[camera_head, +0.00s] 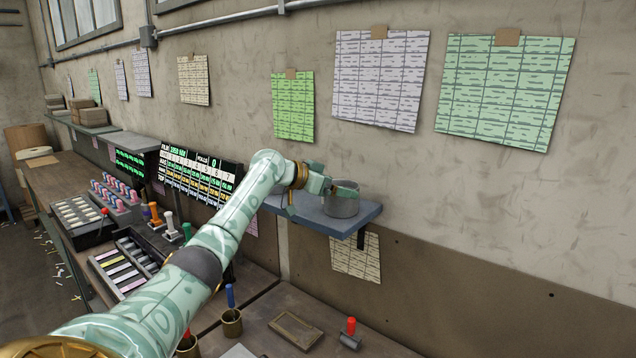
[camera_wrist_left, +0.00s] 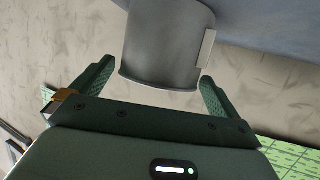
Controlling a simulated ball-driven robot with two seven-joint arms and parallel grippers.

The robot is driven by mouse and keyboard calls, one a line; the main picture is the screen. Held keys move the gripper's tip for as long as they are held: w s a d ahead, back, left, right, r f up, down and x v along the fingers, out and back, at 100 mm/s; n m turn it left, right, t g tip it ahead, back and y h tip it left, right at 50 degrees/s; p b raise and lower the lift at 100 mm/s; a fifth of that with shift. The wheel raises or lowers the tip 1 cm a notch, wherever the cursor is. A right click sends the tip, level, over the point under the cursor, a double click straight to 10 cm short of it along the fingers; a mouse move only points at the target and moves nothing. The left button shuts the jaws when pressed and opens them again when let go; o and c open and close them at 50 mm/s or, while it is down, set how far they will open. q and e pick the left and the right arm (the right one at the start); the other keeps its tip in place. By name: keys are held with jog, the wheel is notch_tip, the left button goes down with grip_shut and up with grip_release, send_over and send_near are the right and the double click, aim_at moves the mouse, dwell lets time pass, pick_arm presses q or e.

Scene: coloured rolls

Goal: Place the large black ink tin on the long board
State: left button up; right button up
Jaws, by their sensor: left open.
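A large dark grey tin (camera_head: 341,205) stands on a blue-grey wall board (camera_head: 322,222), near its right end. It also shows in the left wrist view (camera_wrist_left: 165,48), with a pale label on its side. I cannot tell its ink colour. My left gripper (camera_head: 338,190) is at the tin, its arm reaching in from the lower left. In the left wrist view its two green fingers (camera_wrist_left: 156,74) are apart, one toward each side of the tin, with visible gaps. My right gripper is not in view.
A dark display panel (camera_head: 202,172) stands left of the board. Below are a workbench, a shallow wooden tray (camera_head: 297,330), a red-handled roller (camera_head: 350,332) and a brass cup (camera_head: 231,322). Paper sheets hang on the wall. The board's left part lies partly behind my arm.

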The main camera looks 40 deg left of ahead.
pick_arm(q)
jog(key=b+v, duration=0.1)
jog(key=v, duration=0.9)
